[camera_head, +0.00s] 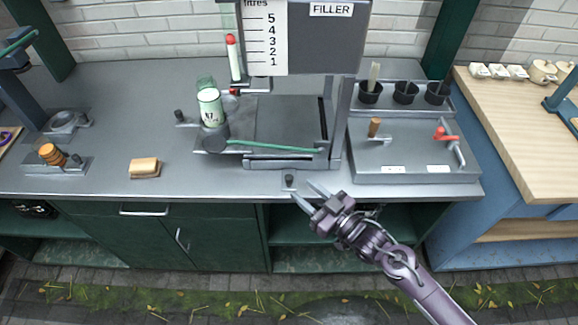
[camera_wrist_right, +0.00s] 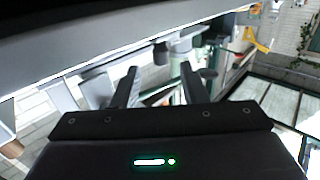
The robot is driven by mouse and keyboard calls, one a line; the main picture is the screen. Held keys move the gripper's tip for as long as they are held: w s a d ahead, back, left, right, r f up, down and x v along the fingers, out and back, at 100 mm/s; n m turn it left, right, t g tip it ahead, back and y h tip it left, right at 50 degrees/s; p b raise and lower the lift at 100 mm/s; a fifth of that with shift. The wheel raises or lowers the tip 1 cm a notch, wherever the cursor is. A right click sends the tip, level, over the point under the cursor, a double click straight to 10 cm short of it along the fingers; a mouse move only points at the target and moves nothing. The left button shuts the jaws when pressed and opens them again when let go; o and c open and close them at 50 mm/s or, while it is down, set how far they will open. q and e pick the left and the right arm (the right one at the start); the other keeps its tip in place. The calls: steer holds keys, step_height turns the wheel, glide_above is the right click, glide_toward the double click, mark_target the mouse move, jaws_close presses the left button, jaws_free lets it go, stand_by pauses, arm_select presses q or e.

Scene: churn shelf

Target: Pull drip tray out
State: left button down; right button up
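The drip tray (camera_head: 280,163) is a flat grey metal piece low under the filler (camera_head: 315,40), at the front of the counter. A small dark knob (camera_head: 289,181) sticks out in front of it near the counter edge. My right gripper (camera_head: 305,190) is open and empty, its two fingers just in front of and beside the knob. In the right wrist view the fingers (camera_wrist_right: 158,78) are apart, and a dark knob-like piece (camera_wrist_right: 160,53) shows between and beyond them. I cannot tell whether they touch anything. My left gripper is not in view.
A grey panel with levers (camera_head: 415,160) and black cups (camera_head: 405,92) are to the right. A wooden block (camera_head: 145,168) lies left. Space before the counter is clear.

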mark_target(292, 181)
steer(key=p+x, duration=0.1)
steer(key=x, duration=0.5)
steer(key=shift+w+a, duration=0.15)
steer(key=shift+a, duration=0.15)
jaws_close()
